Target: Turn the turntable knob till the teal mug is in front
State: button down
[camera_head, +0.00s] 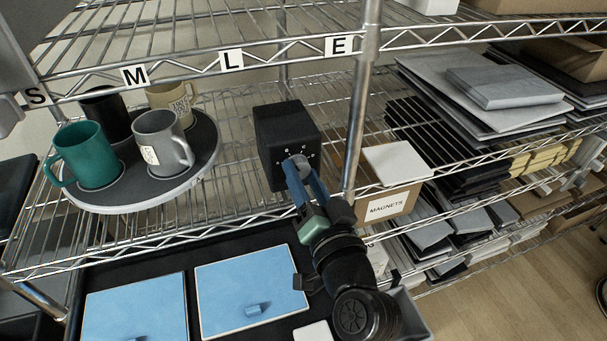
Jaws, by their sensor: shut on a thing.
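The turntable (193,190) is a dark round plate with a pale rim on the wire shelf at left. The teal mug (85,155) stands at its left front. A grey mug (159,140) with a label is at its right front. A black mug (103,112) and a beige mug (172,100) stand behind. The black control box (284,129) with small white marks stands right of the turntable. My gripper (298,172) reaches up to its front face, with blue fingers shut on the grey knob (303,162), which they partly hide.
A metal shelf post (361,100) rises just right of the box. A "MAGNETS" carton (388,204) sits beside it. Below are blue panels (252,287) on a dark tray. Shelf labels S, M, L, E (231,61) hang on the rail above.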

dwell(0.3)
jog(key=shift+c, duration=1.9)
grip_release()
jog(key=b+v, duration=0.3)
jog(key=v, duration=1)
